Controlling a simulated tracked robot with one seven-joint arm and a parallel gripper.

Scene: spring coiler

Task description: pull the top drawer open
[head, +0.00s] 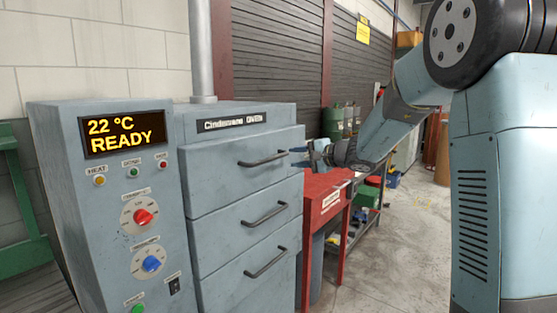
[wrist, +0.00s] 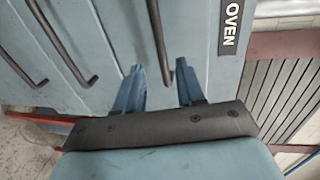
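The top drawer (head: 225,170) is the uppermost of three blue-grey drawer fronts on the oven in the head view, and it looks shut, about flush with those below. Its dark bar handle (head: 262,159) shows in the wrist view (wrist: 157,40) as the bar nearest the OVEN label. My gripper (head: 303,156) is just right of the handle's right end in the head view. In the wrist view my gripper (wrist: 161,75) has its two blue fingers apart, with the end of the handle bar between their tips. I see no finger touching the bar.
The middle handle (head: 265,214) and lower handle (head: 266,262) sit below. A control panel (head: 110,190) reading 22 °C READY is at left. A red bench (head: 325,205) stands close to the oven's right side. Floor (head: 400,245) is clear at right.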

